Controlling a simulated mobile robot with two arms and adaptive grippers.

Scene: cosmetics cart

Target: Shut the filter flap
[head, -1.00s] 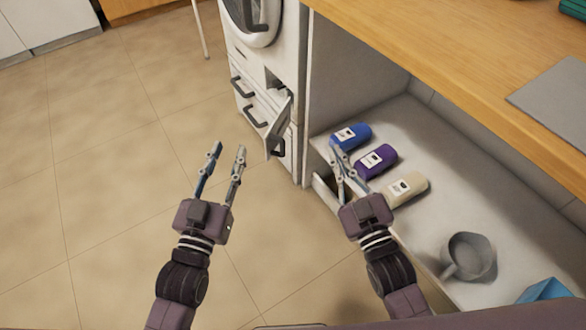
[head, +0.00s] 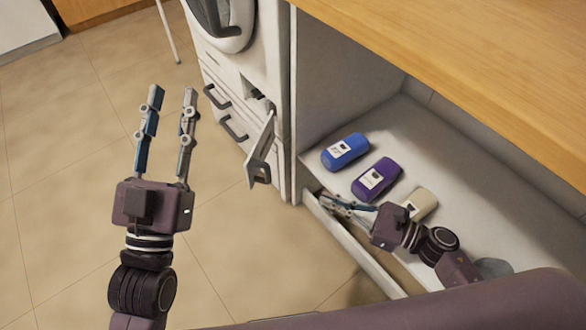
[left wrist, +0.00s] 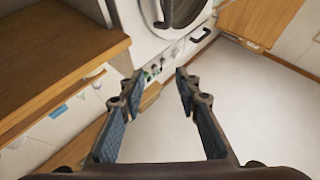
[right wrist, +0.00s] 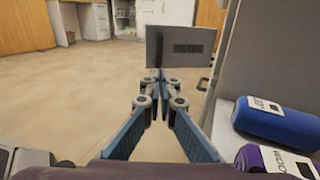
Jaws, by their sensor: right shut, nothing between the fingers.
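The filter flap (head: 262,147) is a grey panel hinged low on the front of the white machine. It stands open, sticking out from the front. My left gripper (head: 172,92) is open and empty above the floor, left of the flap. In the left wrist view its fingers (left wrist: 157,80) are spread.
The white machine (head: 283,110) has dark handles (head: 233,127) on its front. Blue (head: 345,151), purple (head: 377,179) and cream (head: 420,203) bottles lie on the low shelf right of it. A wooden counter (head: 440,70) overhangs the shelf. The floor at left is clear.

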